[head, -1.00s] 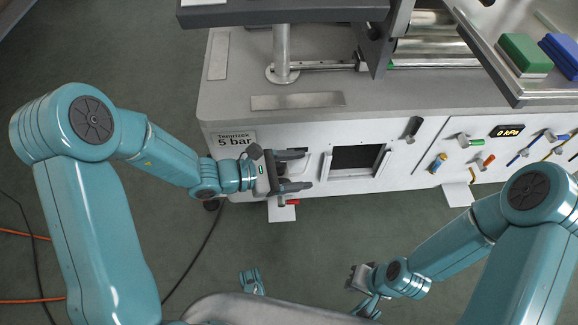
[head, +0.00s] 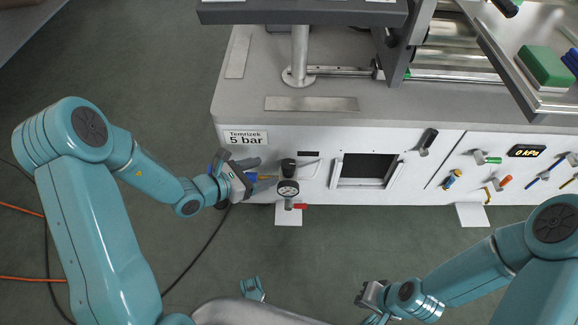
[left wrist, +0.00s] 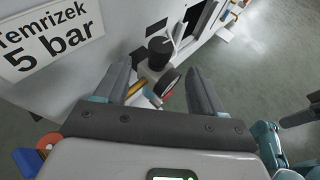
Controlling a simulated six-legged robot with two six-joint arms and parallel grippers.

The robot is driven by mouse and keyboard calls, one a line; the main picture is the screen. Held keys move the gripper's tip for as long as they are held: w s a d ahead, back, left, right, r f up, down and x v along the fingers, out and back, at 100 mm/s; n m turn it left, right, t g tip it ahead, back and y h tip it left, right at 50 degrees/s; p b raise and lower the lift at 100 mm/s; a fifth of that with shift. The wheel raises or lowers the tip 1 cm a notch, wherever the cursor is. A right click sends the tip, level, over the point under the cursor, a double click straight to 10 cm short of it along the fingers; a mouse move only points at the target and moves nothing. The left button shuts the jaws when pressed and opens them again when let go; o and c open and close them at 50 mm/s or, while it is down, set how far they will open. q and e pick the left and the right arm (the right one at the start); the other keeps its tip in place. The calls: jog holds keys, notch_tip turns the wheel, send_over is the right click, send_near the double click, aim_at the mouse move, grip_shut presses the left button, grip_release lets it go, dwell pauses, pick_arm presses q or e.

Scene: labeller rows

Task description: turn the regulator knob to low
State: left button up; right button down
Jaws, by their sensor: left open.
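The regulator knob (head: 289,164) is a black cap on top of the regulator, on the white machine front. It also shows in the left wrist view (left wrist: 159,50), ahead of my left fingertips. A round gauge (head: 288,188) sits just below the knob, with a red lever (head: 300,206) under it. My left gripper (head: 258,172) is open and to the left of the knob, its fingers pointing at the regulator, apart from the knob. In the left wrist view my left gripper (left wrist: 163,80) has nothing between its fingers. My right gripper (head: 364,296) is low in the head view, far from the machine; its jaws are unclear.
A label reading "Temrizek 5 bar" (head: 246,138) is left of the knob. A dark framed opening (head: 366,170) lies to its right. Open floor lies in front.

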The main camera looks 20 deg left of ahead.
aim_at(287, 165)
pick_arm(q)
jog(key=b+x, duration=0.2)
jog(key=x, duration=0.6)
jog(key=shift+w+d+f, duration=0.15)
jog(key=shift+w+d, duration=0.1)
jog(key=shift+w+d+f, duration=0.15)
jog(key=shift+w+d, duration=0.2)
jog(key=shift+w, duration=0.1)
jog(key=c, duration=1)
jog(key=shift+n+t+y+b, duration=0.5)
jog(key=shift+n+b, duration=0.2)
jog(key=shift+b, duration=0.15)
jog(key=shift+o, duration=0.2)
jog(key=o, duration=1)
jog(key=shift+c, duration=0.2)
